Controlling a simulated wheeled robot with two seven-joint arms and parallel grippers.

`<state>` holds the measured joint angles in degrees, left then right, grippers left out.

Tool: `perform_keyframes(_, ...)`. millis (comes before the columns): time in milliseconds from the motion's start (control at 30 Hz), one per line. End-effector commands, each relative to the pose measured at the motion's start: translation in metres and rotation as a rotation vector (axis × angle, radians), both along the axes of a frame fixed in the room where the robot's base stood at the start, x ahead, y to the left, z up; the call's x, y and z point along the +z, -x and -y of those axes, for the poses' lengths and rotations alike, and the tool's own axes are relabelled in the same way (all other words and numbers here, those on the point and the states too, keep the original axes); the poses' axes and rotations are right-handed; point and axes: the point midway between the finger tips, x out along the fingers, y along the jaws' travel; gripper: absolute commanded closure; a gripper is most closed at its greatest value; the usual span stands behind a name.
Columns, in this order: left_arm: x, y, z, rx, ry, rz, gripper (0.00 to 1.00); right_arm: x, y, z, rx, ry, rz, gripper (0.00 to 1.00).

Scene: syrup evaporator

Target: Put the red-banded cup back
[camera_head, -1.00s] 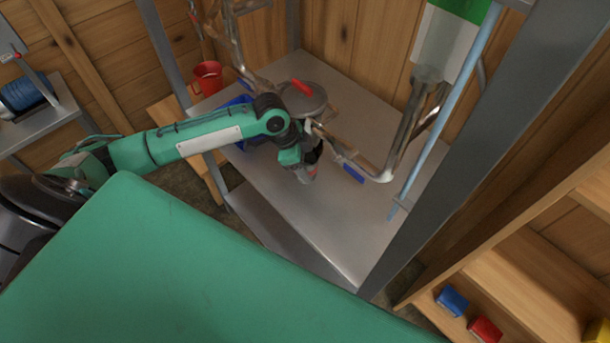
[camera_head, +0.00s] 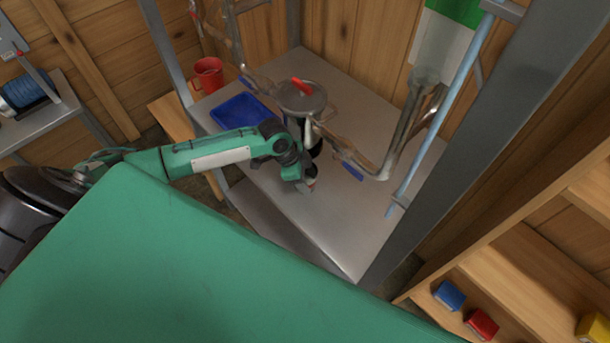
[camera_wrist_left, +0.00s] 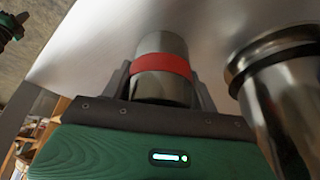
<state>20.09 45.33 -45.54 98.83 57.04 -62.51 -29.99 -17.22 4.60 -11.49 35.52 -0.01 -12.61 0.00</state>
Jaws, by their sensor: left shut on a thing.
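The red-banded cup (camera_wrist_left: 161,67) is a metal cup with a red band around it. In the left wrist view it sits between the two fingers of my left gripper (camera_wrist_left: 160,85), which is shut on it. In the head view my left gripper (camera_head: 308,186) is over the steel table (camera_head: 340,235), near its front edge. There the cup is mostly hidden by the gripper, with only a small red bit showing. I cannot tell whether the cup touches the table. My right gripper is not in view.
A shiny metal vessel (camera_wrist_left: 285,90) stands close right of the cup. A lidded pot (camera_head: 302,98), pipes with blue handles (camera_head: 352,172) and a blue tray (camera_head: 240,110) are around the arm. A red mug (camera_head: 208,73) stands at the back left. The table's right front is clear.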

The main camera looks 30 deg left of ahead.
Motion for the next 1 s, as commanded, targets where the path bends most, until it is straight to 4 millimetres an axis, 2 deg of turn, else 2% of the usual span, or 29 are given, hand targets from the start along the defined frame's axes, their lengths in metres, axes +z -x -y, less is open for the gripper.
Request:
perform_keyframes(33,-0.001,0.000,0.000,0.000,0.000,0.000,0.35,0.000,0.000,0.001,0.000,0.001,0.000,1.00)
perform_keyframes(100,-0.001,0.000,0.000,0.000,0.000,-0.001,0.21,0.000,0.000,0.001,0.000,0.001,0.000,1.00)
perform_keyframes(133,-0.001,0.000,0.000,0.000,0.000,-0.001,0.19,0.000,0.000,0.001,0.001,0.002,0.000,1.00)
perform_keyframes(367,0.000,0.000,0.000,0.000,0.000,-0.001,0.19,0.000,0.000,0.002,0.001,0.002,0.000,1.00)
perform_keyframes(533,0.008,0.001,-0.003,-0.001,-0.001,0.001,0.19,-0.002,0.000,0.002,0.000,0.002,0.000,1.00)
perform_keyframes(667,0.027,0.005,-0.011,-0.001,-0.002,0.002,0.19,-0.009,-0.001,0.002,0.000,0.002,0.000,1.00)
perform_keyframes(1000,0.092,0.016,-0.035,0.000,-0.002,0.002,0.19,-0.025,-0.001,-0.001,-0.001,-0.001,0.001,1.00)
